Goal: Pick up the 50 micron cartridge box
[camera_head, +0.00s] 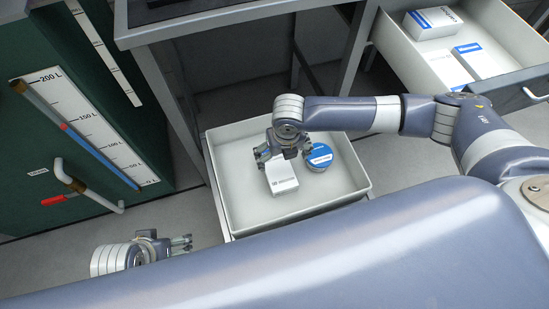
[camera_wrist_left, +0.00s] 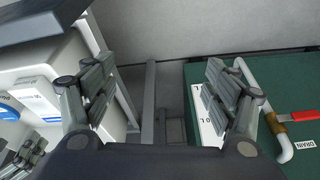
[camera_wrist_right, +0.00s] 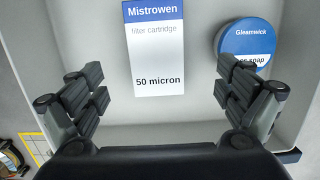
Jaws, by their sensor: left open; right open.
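The 50 micron cartridge box (camera_head: 283,178), white with a blue top band reading "Mistrowen", lies in an open pale drawer (camera_head: 284,222). In the right wrist view the box (camera_wrist_right: 156,52) is face up, ahead of and between my fingers. My right gripper (camera_head: 284,152) is open above the far end of the box in the head view and hides part of it. In the right wrist view my right gripper (camera_wrist_right: 160,92) holds nothing. My left gripper (camera_head: 186,243) is open and empty, outside the drawer at the lower left.
A round blue-and-white Gleamwick soap tin (camera_head: 319,157) sits right of the box, close to my right gripper. Another open drawer (camera_head: 395,48) at upper right holds white-and-blue boxes (camera_head: 433,23). A green tank (camera_head: 28,128) with a gauge and red-handled valve (camera_head: 58,199) stands left.

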